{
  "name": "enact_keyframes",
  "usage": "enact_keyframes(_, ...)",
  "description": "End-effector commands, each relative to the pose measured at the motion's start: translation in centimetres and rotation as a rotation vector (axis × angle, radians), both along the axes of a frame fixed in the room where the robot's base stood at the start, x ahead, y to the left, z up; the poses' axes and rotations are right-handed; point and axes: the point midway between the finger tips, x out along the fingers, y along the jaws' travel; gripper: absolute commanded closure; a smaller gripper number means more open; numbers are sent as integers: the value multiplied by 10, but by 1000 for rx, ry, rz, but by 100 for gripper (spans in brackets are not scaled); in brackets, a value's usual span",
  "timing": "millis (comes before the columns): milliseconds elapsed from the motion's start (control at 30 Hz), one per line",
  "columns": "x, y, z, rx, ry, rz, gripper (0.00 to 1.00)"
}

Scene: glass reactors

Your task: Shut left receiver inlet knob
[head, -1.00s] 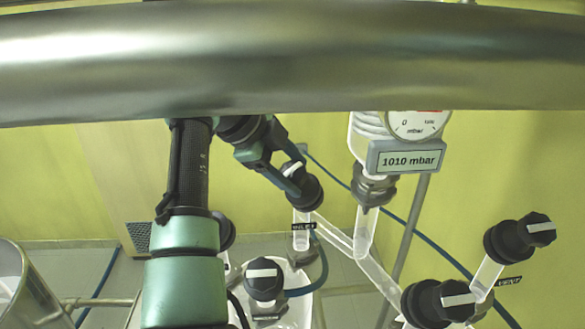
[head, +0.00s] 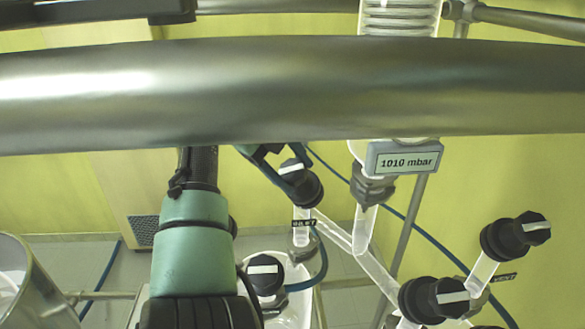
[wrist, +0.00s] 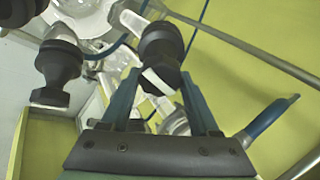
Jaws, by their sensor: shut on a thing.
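The inlet knob (head: 304,188) is black with a white bar on its face and sits on a glass tube above a small INLET label (head: 303,223). My gripper (head: 288,178) is shut on it, with one finger on each side of its cap. In the wrist view the knob (wrist: 161,45) is between the two fingers of my gripper (wrist: 158,88), its white bar slanting across the face. The far side of the knob is hidden.
A thick metal bar (head: 300,95) crosses in front of the camera. Other black knobs stand nearby: a lower one (head: 265,272), a vent knob (head: 515,236) and one at the bottom right (head: 440,300). A display (head: 404,160) reads 1010 mbar. A metal vessel (head: 22,285) is at left.

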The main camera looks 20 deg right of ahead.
Motion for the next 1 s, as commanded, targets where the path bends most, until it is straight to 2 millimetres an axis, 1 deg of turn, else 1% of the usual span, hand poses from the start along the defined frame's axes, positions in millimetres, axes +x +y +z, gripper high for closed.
enact_keyframes(233, 1, 0, 2, -1, -5, 2, 94)
enact_keyframes(267, 1, 0, 2, -2, -5, 2, 37)
enact_keyframes(400, 1, 0, 1, -2, -3, 2, 11)
enact_keyframes(433, 1, 0, 1, -2, -3, 3, 8)
enact_keyframes(767, 0, 2, 2, -1, -1, 3, 8)
enact_keyframes(867, 0, 7, 8, -2, -2, 4, 8)
enact_keyframes(1000, -2, 21, 29, -3, -5, 5, 8)
